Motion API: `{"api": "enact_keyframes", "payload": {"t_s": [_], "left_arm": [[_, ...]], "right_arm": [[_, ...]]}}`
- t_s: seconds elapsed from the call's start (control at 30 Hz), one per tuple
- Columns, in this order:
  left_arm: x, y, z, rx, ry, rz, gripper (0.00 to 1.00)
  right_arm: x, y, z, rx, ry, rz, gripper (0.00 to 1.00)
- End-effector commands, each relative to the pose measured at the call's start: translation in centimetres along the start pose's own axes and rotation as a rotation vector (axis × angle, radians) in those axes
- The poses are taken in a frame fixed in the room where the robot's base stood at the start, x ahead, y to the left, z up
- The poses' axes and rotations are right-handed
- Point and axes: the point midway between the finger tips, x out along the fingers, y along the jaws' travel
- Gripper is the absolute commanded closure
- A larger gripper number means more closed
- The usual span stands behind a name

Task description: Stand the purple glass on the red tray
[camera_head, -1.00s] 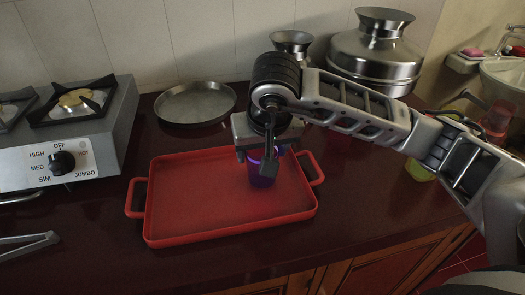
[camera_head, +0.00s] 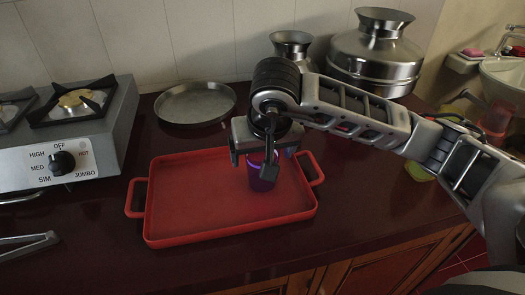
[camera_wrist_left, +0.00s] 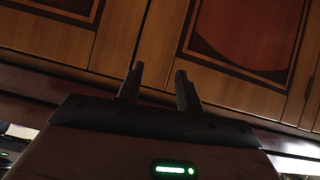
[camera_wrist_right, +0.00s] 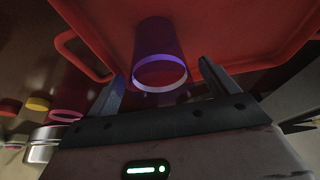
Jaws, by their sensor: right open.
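The purple glass (camera_head: 262,180) stands upright on the red tray (camera_head: 170,225), in the right part of its floor. My right gripper (camera_head: 252,167) is open over the glass and partly hides its upper part. In the right wrist view the glass (camera_wrist_right: 160,50) lies between the spread fingers (camera_wrist_right: 161,75), with clear gaps on both sides and its round rim facing the camera. The left gripper (camera_wrist_left: 158,72) shows only in the left wrist view, with its fingers apart and nothing between them, in front of wooden cabinet doors (camera_wrist_left: 250,40).
A gas stove (camera_head: 75,140) stands left of the tray, with metal tongs (camera_head: 28,243) in front. A round metal pan (camera_head: 196,102) lies behind the tray, and metal pots (camera_head: 375,55) stand at the back right. The left part of the tray is clear.

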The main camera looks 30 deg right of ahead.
Motion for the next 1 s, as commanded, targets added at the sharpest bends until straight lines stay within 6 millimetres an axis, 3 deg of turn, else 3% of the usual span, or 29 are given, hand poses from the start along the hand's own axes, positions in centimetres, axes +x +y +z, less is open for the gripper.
{"api": "enact_keyframes", "payload": {"t_s": [0.27,0.5,0.7,1.0], "left_arm": [[0.2,-0.1,0.9,0.0,-0.019,-0.002,0.64],[-0.2,-0.1,0.4,0.005,-0.02,-0.004,0.64],[-0.2,-0.1,0.3,0.014,-0.022,-0.008,0.64],[-0.1,-0.2,0.4,0.016,-0.024,-0.008,0.64]], "right_arm": [[-5.9,-0.1,-0.2,-0.002,0.01,-0.004,0.14],[-10.5,0.0,-0.2,-0.002,0.008,-0.001,0.14],[-11.9,0.0,0.0,-0.001,0.004,-0.001,0.14],[-11.9,0.0,0.0,0.0,0.002,-0.001,0.14]]}}
